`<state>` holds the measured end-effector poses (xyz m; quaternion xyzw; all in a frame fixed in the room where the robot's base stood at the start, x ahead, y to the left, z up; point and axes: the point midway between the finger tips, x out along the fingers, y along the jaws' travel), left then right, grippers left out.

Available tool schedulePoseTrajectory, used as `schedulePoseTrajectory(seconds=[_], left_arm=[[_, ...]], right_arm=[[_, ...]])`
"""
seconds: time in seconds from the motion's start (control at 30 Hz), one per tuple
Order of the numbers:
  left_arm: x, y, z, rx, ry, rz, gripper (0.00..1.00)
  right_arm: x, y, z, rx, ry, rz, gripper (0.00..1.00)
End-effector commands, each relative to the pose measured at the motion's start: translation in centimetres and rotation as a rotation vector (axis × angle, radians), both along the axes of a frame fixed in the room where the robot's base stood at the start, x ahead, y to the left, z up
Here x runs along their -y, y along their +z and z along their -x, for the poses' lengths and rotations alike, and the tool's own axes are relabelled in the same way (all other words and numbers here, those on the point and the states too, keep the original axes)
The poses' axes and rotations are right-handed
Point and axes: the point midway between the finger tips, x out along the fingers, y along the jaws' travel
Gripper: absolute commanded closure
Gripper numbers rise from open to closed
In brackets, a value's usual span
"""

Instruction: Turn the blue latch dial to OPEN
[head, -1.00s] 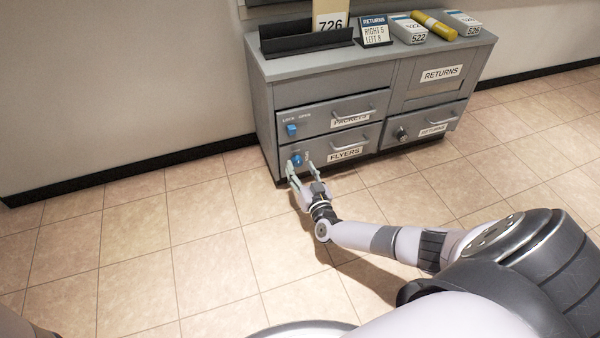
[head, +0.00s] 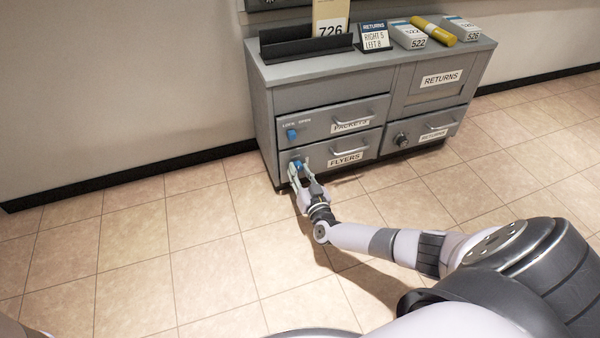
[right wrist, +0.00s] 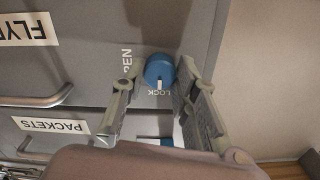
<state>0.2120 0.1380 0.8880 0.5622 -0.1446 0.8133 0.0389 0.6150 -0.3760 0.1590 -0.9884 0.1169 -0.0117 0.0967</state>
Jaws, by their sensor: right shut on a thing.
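The round blue latch dial (head: 298,163) is on the left of the FLYERS drawer (head: 328,163), the lower left drawer of the grey cabinet. In the right wrist view, which is upside down, the blue dial (right wrist: 158,68) has a white mark that points at the word LOCK. The word OPEN stands beside it, partly hidden by a finger. My right gripper (head: 298,173) is at the dial, its fingers (right wrist: 158,76) on either side and shut on it. My left gripper is not in view.
The PACKETS drawer (head: 335,122) above has its own blue latch (head: 292,134). A black tray, a sign, boxes and a yellow tube (head: 433,29) stand on top. The floor in front is clear.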

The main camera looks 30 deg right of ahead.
Motion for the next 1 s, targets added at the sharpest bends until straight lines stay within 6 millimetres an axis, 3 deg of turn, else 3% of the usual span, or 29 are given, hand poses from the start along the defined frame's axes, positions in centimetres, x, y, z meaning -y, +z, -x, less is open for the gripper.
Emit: schedulePoseTrajectory(seconds=[0.17, 0.57, 1.0], left_arm=[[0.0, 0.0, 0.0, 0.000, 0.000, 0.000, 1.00], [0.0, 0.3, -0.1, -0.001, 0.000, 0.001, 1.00], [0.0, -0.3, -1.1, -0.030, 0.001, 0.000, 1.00]], right_arm=[[0.0, 0.0, 0.0, -0.001, 0.000, 0.000, 0.99], [-0.1, -0.1, 0.1, 0.014, -0.001, -0.074, 1.00], [-0.1, -0.3, 0.1, 0.097, -0.003, -0.422, 1.00]])
